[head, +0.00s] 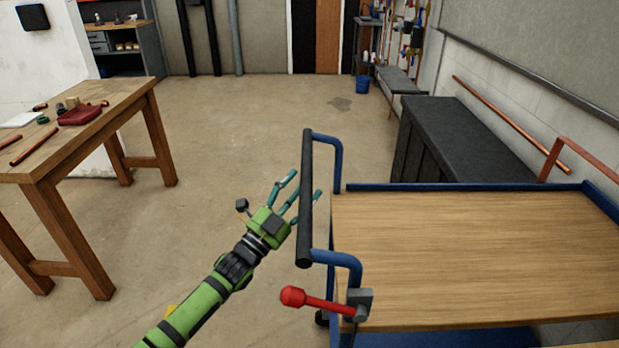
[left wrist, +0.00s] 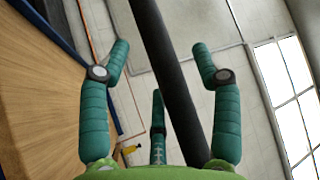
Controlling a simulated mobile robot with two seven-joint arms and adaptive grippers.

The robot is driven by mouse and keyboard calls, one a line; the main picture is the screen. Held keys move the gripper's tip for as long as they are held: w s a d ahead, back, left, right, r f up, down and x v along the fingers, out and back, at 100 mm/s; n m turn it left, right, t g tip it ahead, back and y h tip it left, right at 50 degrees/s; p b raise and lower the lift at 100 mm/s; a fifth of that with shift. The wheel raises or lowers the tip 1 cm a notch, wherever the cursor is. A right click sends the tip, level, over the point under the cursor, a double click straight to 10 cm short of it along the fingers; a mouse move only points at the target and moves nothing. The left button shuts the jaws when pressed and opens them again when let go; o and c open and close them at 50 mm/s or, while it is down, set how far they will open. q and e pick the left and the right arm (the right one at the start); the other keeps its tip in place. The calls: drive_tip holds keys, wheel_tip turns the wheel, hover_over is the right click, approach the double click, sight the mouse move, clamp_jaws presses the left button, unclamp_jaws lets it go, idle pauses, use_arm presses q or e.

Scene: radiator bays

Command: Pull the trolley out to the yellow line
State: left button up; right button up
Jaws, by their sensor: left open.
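The trolley has a wooden deck (head: 470,255) with a blue frame and stands at the right in the head view. Its upright-looking black handle bar (head: 305,215) is on its left side, on blue brackets. A lever with a red knob (head: 293,297) sticks out below the handle. My left gripper (head: 300,186), green with teal fingers, is at the handle. In the left wrist view the black bar (left wrist: 168,75) passes between the open fingers (left wrist: 160,60); contact cannot be told. My right gripper is not in view.
A wooden workbench (head: 95,125) with copper pipes and a red cloth-like item stands at the left. The floor (head: 240,120) between it and the trolley is clear. A dark cabinet (head: 465,150) stands behind the trolley by the right wall. A blue bucket (head: 362,84) is farther back.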

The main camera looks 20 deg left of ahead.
sight(308, 181)
use_arm(q)
drive_tip(key=shift+x, duration=1.25)
drive_tip(key=shift+w+d, duration=0.1)
drive_tip(key=shift+w, duration=0.2)
clamp_jaws()
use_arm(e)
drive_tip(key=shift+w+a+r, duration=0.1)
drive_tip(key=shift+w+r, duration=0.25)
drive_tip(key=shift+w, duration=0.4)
